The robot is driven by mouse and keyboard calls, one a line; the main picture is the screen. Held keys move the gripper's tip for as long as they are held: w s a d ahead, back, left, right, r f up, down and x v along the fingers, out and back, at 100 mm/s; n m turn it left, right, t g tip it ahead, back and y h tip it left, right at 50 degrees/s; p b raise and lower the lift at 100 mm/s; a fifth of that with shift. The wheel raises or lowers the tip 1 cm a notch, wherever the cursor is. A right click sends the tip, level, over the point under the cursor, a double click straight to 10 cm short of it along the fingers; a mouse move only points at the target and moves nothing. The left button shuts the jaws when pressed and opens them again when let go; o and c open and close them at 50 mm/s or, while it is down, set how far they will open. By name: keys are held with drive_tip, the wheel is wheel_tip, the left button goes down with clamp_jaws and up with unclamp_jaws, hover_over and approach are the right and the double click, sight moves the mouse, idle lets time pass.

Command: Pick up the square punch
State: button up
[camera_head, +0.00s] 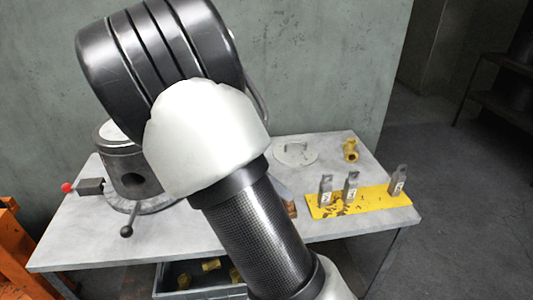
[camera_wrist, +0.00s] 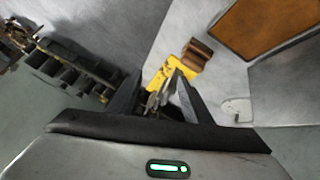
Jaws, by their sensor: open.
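Several grey metal punches stand upright on a yellow plate (camera_head: 355,205) at the right of the table in the head view: a left punch (camera_head: 325,190), a middle punch (camera_head: 350,186) and a right punch (camera_head: 397,180). Each has a small white label. I cannot tell which one is square. In the wrist view my gripper (camera_wrist: 155,98) is open, with dark fingers apart. Grey punch shapes (camera_wrist: 172,82) show between and beyond the fingers, overlapping the yellow plate (camera_wrist: 187,64). I cannot tell the distance to them.
A dark cylindrical press (camera_head: 125,165) with a red-knobbed lever stands at the table's left. A brass fitting (camera_head: 351,150) and a grey disc (camera_head: 296,152) lie near the back. A brown block (camera_wrist: 196,54) sits by the plate. A bin (camera_head: 175,280) below holds brass parts.

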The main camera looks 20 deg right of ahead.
sight(321, 190)
drive_tip(key=w+d+f+m+h+b, duration=0.2)
drive_tip(key=w+f+m+h, duration=0.1)
drive_tip(key=w+m+h, duration=0.15)
drive_tip(key=shift+n, duration=0.25)
drive_tip(key=x, duration=0.5)
drive_tip(key=b+x, duration=0.1)
drive_tip(key=x, duration=1)
drive_tip(key=shift+w+d, duration=0.25)
drive_tip(key=shift+r+h, duration=0.15)
drive_tip(key=shift+h, duration=0.1)
clamp_jaws()
